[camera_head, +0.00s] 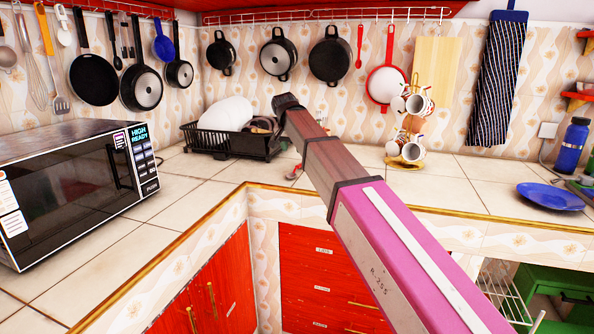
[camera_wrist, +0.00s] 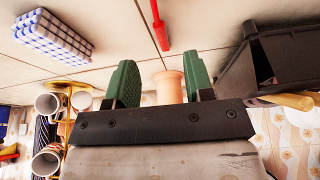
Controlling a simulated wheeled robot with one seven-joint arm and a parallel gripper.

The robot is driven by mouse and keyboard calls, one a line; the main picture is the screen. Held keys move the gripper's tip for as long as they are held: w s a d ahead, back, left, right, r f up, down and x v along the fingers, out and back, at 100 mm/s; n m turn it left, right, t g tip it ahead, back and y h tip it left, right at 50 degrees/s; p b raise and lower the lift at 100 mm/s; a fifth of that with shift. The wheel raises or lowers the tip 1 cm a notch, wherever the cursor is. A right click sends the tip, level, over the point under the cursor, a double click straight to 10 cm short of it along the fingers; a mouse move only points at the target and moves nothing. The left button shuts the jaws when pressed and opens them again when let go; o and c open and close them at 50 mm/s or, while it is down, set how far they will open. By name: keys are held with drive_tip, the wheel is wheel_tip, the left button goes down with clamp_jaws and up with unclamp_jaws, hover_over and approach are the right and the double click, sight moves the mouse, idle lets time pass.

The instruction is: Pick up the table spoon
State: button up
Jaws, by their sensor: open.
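A red handle (camera_wrist: 161,32) lies on the tiled counter in the wrist view, beyond my fingertips and in line with the gap between them. It may belong to the table spoon; its other end is out of frame. In the head view a small red and silvery utensil (camera_head: 294,172) lies on the counter just right of the dish rack, partly beside my arm. My gripper (camera_wrist: 155,80) has two green fingers spread apart, with nothing held. The gripper is hidden behind my arm in the head view. A pale wooden cylinder (camera_wrist: 170,88) shows between the fingers, apparently farther off.
A black dish rack (camera_head: 235,140) with white plates stands left of my arm. A mug stand (camera_head: 408,135) is on the right. A blue checkered cloth (camera_wrist: 52,36) shows in the wrist view. Pans hang along the wall. The microwave (camera_head: 80,185) stands at left.

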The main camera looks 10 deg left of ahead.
sight(297, 166)
drive_tip(key=x, duration=0.4)
drive_tip(key=shift+w+f, duration=0.1)
drive_tip(key=shift+f, duration=0.1)
drive_tip(key=shift+w+x, duration=0.15)
drive_tip(key=shift+x, duration=1.2)
drive_tip(key=shift+w+x, duration=0.1)
drive_tip(key=shift+x, duration=1.2)
drive_tip(key=shift+d+r, duration=0.1)
drive_tip(key=shift+d, duration=0.05)
clamp_jaws()
